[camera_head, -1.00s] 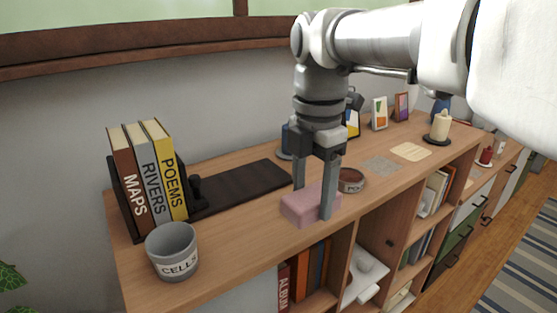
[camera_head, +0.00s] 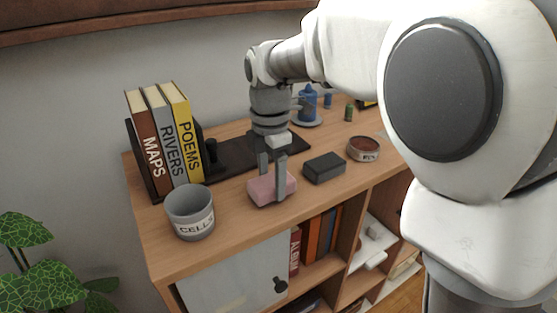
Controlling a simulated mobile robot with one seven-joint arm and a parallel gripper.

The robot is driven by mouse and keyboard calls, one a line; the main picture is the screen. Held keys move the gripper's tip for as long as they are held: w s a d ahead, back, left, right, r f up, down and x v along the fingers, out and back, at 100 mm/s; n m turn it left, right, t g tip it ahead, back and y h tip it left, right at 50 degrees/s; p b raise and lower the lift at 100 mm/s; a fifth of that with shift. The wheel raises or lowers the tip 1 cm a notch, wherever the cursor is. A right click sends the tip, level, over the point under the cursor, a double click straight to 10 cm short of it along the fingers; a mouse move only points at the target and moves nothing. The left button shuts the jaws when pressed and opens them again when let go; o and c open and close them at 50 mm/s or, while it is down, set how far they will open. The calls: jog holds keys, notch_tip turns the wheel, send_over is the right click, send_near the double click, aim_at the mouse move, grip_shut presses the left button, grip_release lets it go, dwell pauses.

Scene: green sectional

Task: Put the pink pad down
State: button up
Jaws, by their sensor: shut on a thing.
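The pink pad (camera_head: 261,192) is a small block at the front part of the wooden shelf top (camera_head: 230,233). My gripper (camera_head: 272,188) points down and is shut on the pink pad, one finger on its near side and the other behind it. The pad is at or just above the wood; I cannot tell whether it touches. The pad's middle is partly hidden by the near finger.
A dark grey block (camera_head: 324,168) lies just right of the pad, with a round tin (camera_head: 363,149) beyond it. A grey CELLS cup (camera_head: 190,213) and upright books (camera_head: 165,140) stand left. A dark board (camera_head: 235,154) lies behind. A blue candle (camera_head: 308,102) stands farther back.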

aim_at(273, 181)
jog(key=shift+f, duration=0.35)
jog(key=o, duration=1.2)
jog(key=shift+f, duration=0.2)
notch_tip(273, 181, up, 18)
jog(key=f, duration=0.1)
jog(key=s+d+f+m+t, duration=0.25)
jog(key=s+d+m, duration=0.55)
jog(key=d+m, duration=0.5)
jog(key=s+d+f+m+t, duration=0.3)
jog(key=s+d+f+m, duration=0.4)
jog(key=s+m, duration=0.3)
jog(key=shift+d+f+m+p, duration=0.15)
jog(key=shift+f+m+p, duration=0.4)
jog(key=shift+m, duration=0.65)
jog(key=shift+f, duration=0.1)
